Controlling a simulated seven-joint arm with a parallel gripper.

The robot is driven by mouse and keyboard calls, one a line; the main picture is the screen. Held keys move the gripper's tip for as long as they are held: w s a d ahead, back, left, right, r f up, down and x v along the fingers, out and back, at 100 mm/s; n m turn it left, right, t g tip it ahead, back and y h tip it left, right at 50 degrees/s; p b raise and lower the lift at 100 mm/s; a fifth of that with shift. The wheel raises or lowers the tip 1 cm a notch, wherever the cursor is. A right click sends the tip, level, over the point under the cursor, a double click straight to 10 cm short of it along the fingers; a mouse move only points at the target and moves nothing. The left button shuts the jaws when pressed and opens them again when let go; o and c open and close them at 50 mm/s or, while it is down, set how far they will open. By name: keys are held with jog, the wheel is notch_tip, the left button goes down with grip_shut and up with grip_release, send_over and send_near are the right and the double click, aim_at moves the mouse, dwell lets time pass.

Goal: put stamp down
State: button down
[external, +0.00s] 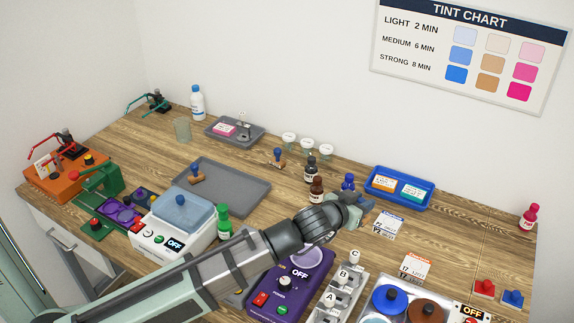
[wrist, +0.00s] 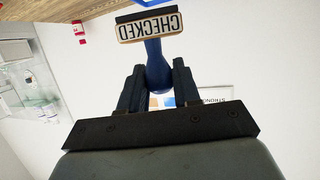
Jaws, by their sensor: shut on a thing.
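My gripper (wrist: 158,82) is shut on the blue handle of a stamp (wrist: 155,60). In the wrist view the stamp's wooden base with a dark edge points away from the fingers, and its face shows CHECKED in mirrored letters. In the external view my gripper (external: 352,204) is over the right middle of the table, and a blue part, probably the stamp (external: 348,181), shows just above it. Most of the stamp there is hidden or too small to tell. Another blue-handled stamp (external: 196,176) is on the grey tray (external: 240,197), and a similar one (external: 278,157) stands right of the tray.
Two dark bottles (external: 316,190) stand left of my gripper. A blue tray (external: 428,202) with boxes lies behind it to the right, and cards (external: 387,225) lie nearby. A purple device (external: 290,285) and a lettered rack (external: 335,297) are in front. Bare wood shows at the right (external: 455,245).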

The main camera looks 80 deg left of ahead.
jog(key=s+a+n+g+y, duration=0.3)
jog(key=s+a+n+g, duration=0.15)
jog(key=a, duration=0.55)
jog(key=s+a+n+g+y, duration=0.35)
jog(key=s+a+n, duration=0.2)
jog(key=a, duration=0.45)
jog(key=s+a+r+n+g, duration=0.4)
jog(key=s+a+n+g, duration=0.2)
jog(key=s+a+g, duration=0.5)
jog(key=t+h, duration=0.1)
send_over(246, 194)
notch_tip(246, 194, down, 6)
jog(key=shift+n, duration=0.3)
jog(key=shift+d+f, duration=0.1)
jog(key=shift+f, duration=5.4)
jog(key=shift+f, duration=0.1)
jog(key=c, duration=0.8)
grip_release()
